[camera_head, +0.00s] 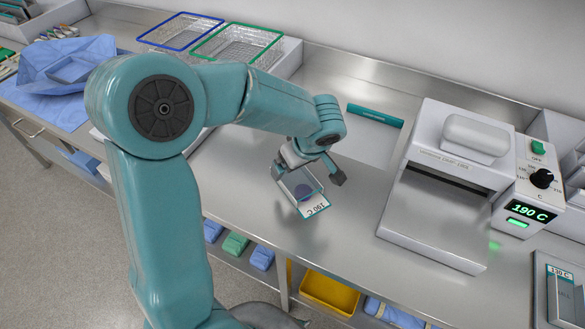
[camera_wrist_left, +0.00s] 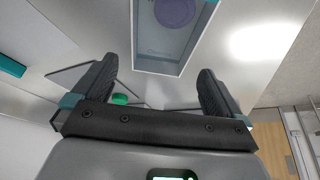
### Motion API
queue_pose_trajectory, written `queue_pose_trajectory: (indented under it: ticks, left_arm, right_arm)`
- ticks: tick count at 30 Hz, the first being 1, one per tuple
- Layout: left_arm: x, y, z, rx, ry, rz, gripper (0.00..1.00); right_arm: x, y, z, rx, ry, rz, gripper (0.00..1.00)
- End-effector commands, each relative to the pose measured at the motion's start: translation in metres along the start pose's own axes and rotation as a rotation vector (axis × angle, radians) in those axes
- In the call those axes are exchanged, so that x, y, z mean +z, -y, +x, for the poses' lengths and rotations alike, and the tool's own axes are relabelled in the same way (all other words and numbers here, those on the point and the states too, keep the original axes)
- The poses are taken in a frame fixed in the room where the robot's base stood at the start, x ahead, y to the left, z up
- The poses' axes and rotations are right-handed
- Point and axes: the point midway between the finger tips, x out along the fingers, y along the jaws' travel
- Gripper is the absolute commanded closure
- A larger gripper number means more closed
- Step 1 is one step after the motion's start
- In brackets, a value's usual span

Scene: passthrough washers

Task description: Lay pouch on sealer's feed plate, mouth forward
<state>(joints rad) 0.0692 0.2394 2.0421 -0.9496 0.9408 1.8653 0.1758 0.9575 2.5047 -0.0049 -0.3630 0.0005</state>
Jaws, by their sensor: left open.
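The pouch (camera_head: 298,186) is a small flat clear-fronted packet with a teal edge, a purple disc inside and a white "190 C" label at its near end. It is at the middle of the steel bench, below my left gripper (camera_head: 313,174). The left wrist view shows the pouch (camera_wrist_left: 166,55) beyond the spread fingers of my left gripper (camera_wrist_left: 158,70); I cannot tell whether they touch it. The jaws are open. The white sealer (camera_head: 465,150) stands to the right, with its bare steel feed plate (camera_head: 432,228) in front. Its display reads 190 C. My right gripper is not in view.
A teal bar (camera_head: 375,115) lies on a pale sheet behind the gripper. Wire baskets with blue (camera_head: 180,30) and green (camera_head: 237,45) rims stand at the back left. A "130 C" packet (camera_head: 565,295) lies in a tray at the right. Bench between pouch and sealer is clear.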

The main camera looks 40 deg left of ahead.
Motion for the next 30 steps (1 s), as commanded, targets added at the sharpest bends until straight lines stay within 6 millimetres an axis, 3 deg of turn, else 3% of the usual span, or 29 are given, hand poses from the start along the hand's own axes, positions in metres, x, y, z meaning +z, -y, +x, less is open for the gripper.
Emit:
queue_pose_trajectory:
  ticks: [3,10,24,26,30]
  left_arm:
    - [0.000,-0.001,-0.029,0.007,-0.002,0.000,0.00]
    - [0.000,0.000,-0.064,0.002,0.000,0.000,0.00]
    - [0.000,0.000,-0.070,-0.001,0.001,0.031,0.00]
    - [0.000,0.001,-0.070,-0.001,0.001,0.102,0.00]
    - [0.002,0.002,-0.070,-0.006,0.011,0.462,0.00]
  right_arm:
    - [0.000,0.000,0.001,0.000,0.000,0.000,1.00]
    - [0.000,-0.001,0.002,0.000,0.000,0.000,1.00]
    - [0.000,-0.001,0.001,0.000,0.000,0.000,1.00]
    - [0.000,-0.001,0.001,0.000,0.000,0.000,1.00]
    - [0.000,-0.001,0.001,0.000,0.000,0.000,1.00]
